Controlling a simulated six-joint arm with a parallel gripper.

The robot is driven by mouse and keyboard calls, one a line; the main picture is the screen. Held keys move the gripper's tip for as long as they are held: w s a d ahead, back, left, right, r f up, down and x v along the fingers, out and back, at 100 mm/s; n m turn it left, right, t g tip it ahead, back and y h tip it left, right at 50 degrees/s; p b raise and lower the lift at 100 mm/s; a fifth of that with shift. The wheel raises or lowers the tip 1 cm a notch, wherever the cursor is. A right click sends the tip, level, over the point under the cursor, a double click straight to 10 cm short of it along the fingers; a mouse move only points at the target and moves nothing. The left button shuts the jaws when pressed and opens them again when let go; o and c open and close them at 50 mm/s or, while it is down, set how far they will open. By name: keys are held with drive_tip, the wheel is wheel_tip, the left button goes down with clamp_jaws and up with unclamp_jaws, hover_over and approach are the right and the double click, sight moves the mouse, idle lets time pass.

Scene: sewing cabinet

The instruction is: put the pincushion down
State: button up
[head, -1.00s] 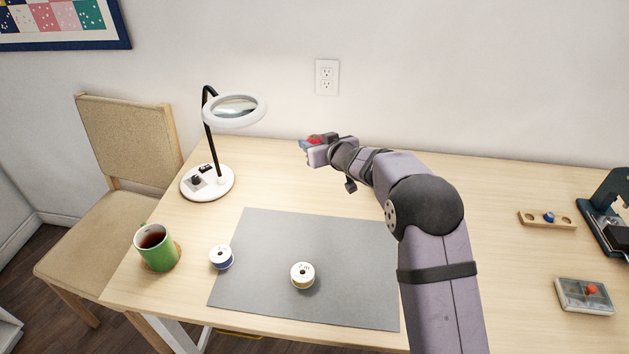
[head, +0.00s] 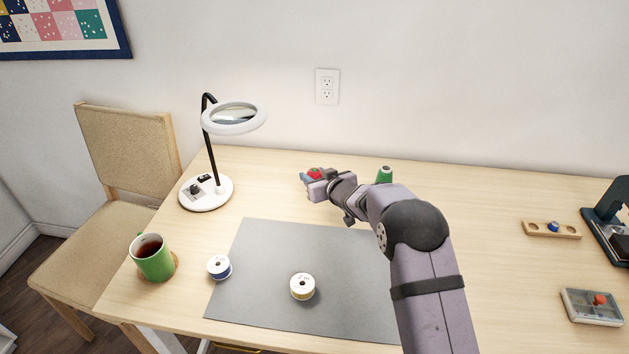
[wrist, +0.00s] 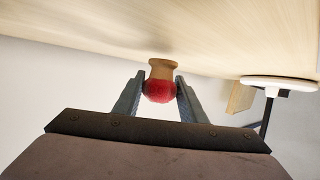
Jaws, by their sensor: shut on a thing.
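The pincushion (wrist: 160,86) has a red rounded top and a tan wooden foot. My gripper (wrist: 159,88) is shut on its red part, one finger on each side. In the wrist view the tan foot points toward the table surface (wrist: 90,22); I cannot tell whether it touches the wood. In the head view my gripper (head: 309,178) is over the back of the table, right of the lamp, and only a bit of the red pincushion (head: 315,174) shows between the fingers.
A magnifier lamp (head: 207,193) stands left of my gripper. A green object (head: 384,175) stands behind my arm.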

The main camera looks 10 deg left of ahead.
drive_tip(key=shift+f, duration=0.7)
drive_tip(key=shift+f, duration=0.15)
drive_tip(key=o, duration=1.1)
drive_tip(key=shift+c, duration=0.2)
